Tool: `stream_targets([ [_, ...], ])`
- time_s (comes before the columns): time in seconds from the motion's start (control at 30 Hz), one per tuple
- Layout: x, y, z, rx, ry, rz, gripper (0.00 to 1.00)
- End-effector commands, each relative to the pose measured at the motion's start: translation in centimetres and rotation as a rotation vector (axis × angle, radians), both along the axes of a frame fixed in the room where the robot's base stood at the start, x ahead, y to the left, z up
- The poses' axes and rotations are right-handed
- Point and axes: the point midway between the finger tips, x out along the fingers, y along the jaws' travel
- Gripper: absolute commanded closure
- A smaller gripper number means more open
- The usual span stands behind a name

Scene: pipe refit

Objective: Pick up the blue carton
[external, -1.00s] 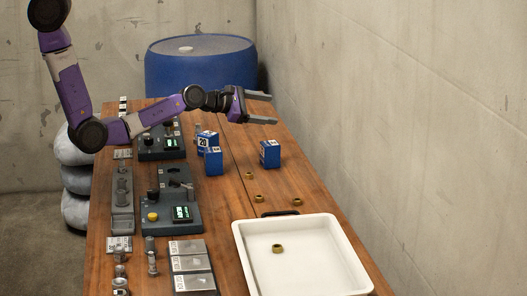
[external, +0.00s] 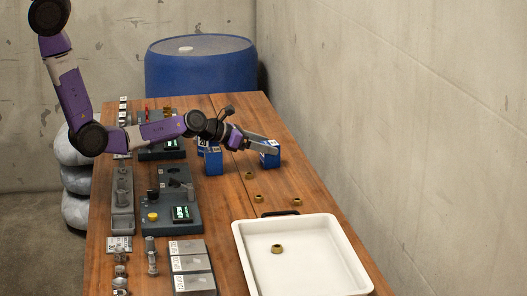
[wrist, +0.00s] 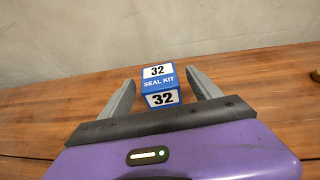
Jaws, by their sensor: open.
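A blue carton (external: 270,158) with white labels stands on the wooden table, right of the other blue cartons. In the wrist view the carton (wrist: 160,86) reads "32 SEAL KIT". My gripper (external: 273,146) is open and lowered over it. In the wrist view the fingers of my gripper (wrist: 160,92) lie one on each side of the carton, with a visible gap at the right finger. The left finger is very near its edge; I cannot tell whether it touches. More blue cartons (external: 213,162) stand to the left, partly hidden by my arm.
A white tray (external: 243,262) with a brass ring (external: 277,249) in it stands at the front right. Several brass rings, one of them at the carton's front left (external: 250,175), lie on the table. Grey fixtures (external: 178,197) line the left side. A concrete wall (external: 400,120) rises on the right.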

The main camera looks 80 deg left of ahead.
Motion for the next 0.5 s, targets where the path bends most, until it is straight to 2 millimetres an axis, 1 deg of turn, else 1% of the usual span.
stream_targets([
  [0.03,-0.1,0.0,-1.0,-0.001,0.003,0.0,0.27],
  [0.1,1.3,0.2,-1.1,-0.003,-0.001,0.001,0.27],
  [0.3,3.8,0.5,-2.2,-0.001,0.001,0.0,0.27],
  [0.4,4.4,0.6,-2.4,-0.001,0.001,0.001,0.27],
  [0.5,4.6,0.6,-2.4,0.0,0.001,0.001,0.27],
])
